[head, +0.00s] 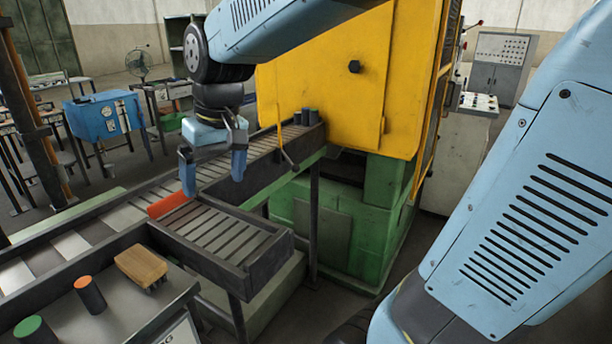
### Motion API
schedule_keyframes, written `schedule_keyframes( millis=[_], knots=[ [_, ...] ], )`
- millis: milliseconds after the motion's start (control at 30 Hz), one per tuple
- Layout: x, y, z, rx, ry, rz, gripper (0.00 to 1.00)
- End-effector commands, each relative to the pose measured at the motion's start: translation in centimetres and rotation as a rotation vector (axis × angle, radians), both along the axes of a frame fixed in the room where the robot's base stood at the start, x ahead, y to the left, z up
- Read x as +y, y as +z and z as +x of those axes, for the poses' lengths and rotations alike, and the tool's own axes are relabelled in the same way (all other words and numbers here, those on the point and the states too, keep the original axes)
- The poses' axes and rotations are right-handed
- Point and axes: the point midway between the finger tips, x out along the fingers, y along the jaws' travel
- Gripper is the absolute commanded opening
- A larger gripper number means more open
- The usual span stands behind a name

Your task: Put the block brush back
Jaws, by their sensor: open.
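The block brush (141,265) has a tan wooden back and dark bristles below. It rests on the grey bench top at the lower left, close to the dark side rail of the conveyor. My gripper (212,180) points down above the conveyor, with its two blue fingers spread apart and nothing between them. It is up and to the right of the brush and apart from it.
A dark cylinder with an orange top (90,295) and one with a green top (35,330) stand left of the brush. A short roller tray (265,262) and an orange-red plate (167,205) lie below my gripper. The yellow furnace housing (330,80) stands behind, with dark billets (314,116) beside it.

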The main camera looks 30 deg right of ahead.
Motion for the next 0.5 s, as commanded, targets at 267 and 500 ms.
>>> schedule_keyframes(
  millis=[267, 500],
  knots=[
    [-8.2, 1.1, -4.4, -0.162, -0.181, -0.020, 0.92],
    [-12.7, 0.8, -8.0, -0.265, -0.295, -0.032, 0.92]
  ],
)
